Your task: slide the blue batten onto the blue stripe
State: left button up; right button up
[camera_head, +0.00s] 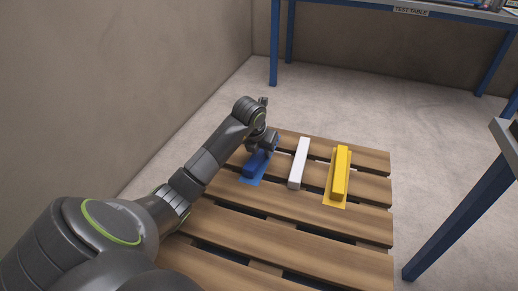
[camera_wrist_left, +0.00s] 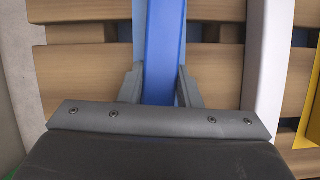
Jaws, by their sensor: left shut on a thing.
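The blue batten (camera_head: 256,163) lies on the wooden pallet, at the left of the row of battens. The blue stripe (camera_head: 250,181) shows as a lighter blue patch at its near end. In the left wrist view the batten (camera_wrist_left: 165,45) runs up the middle, and the stripe (camera_wrist_left: 139,30) shows as a thin lighter edge along its left side. The batten covers most of the stripe. My left gripper (camera_wrist_left: 159,88) is shut on the blue batten, one finger on each side. In the head view the gripper (camera_head: 264,150) partly hides the batten's far end. My right gripper is out of view.
A white batten (camera_head: 299,163) lies right of the blue one. Further right, a yellow batten (camera_head: 341,170) lies on a yellow stripe (camera_head: 334,204). The pallet (camera_head: 270,231) has gaps between its slats. Blue-legged tables (camera_head: 440,215) stand right and behind; a wall is left.

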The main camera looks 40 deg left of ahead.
pick_arm(q)
jog(key=o, duration=1.1)
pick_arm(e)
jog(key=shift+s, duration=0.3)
pick_arm(q)
jog(key=shift+r, duration=0.3)
jog(key=shift+s+p+v, duration=0.1)
jog(key=shift+p+v, duration=1.3)
jog(key=shift+v, duration=2.8)
jog(key=shift+s+p+v, duration=0.15)
jog(key=shift+p+v, duration=1.25)
jog(key=shift+v, duration=2.85)
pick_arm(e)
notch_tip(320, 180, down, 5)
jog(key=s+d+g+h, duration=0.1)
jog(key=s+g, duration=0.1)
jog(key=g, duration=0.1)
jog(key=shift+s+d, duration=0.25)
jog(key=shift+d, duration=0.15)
pick_arm(q)
jog(key=shift+f, duration=0.15)
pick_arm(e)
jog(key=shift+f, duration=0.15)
